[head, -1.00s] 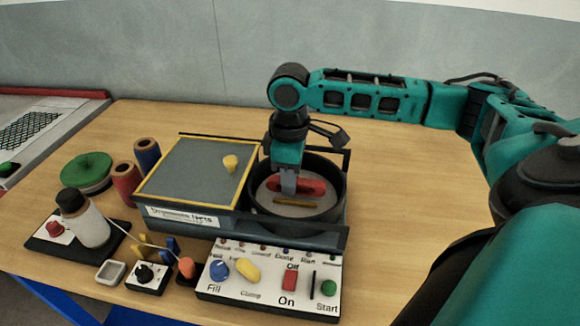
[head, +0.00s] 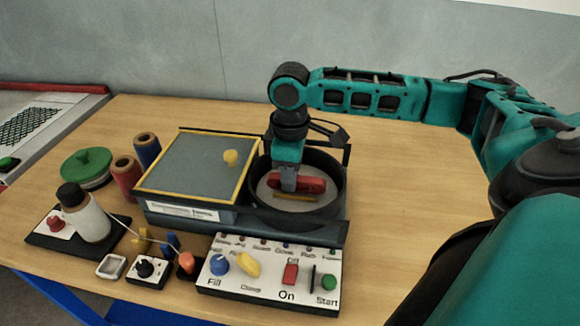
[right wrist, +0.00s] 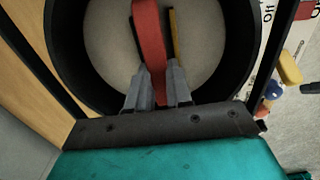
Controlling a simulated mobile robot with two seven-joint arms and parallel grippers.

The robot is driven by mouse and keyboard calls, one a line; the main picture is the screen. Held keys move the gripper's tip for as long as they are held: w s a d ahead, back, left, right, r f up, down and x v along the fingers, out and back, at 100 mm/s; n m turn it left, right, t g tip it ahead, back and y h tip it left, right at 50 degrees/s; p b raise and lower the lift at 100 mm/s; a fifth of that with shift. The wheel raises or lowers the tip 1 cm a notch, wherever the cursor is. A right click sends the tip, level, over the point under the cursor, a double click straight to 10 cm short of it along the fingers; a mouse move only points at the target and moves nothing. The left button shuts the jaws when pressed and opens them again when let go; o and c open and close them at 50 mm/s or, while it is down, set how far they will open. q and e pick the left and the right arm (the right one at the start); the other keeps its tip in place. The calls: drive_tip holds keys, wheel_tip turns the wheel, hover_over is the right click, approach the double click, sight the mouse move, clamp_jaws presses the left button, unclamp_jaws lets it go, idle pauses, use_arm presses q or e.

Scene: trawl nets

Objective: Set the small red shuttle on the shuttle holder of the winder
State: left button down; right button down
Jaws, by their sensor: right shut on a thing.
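The red shuttle (head: 312,185) is a long bar inside the round black-walled bowl (head: 338,200) of the winder. My right gripper (head: 289,187) points down into the bowl and is shut on the shuttle. In the right wrist view the shuttle (right wrist: 148,35) runs lengthwise between the grey fingers (right wrist: 156,88). A thin yellow-brown bar (head: 296,199) lies beside it on the pale disc; it also shows in the wrist view (right wrist: 175,40). A dark strip lies on the shuttle's other side. I cannot tell whether the shuttle touches the disc or its holder. My left gripper is not in view.
The bowl's wall surrounds my right gripper. A grey yellow-rimmed lid (head: 190,165) with a yellow knob (head: 231,157) is left of it. A control panel (head: 262,283) stands in front. Spools (head: 126,172), a green disc (head: 86,164) and a white bottle (head: 90,222) are further left. The table's right side is clear.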

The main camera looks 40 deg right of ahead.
drive_tip(key=shift+f, duration=0.25)
drive_tip(key=c, duration=0.9)
unclamp_jaws()
drive_tip(key=shift+c, duration=0.2)
drive_tip(key=shift+r, duration=0.1)
wheel_tip(320, 180, up, 13)
drive_tip(key=shift+f, duration=0.2)
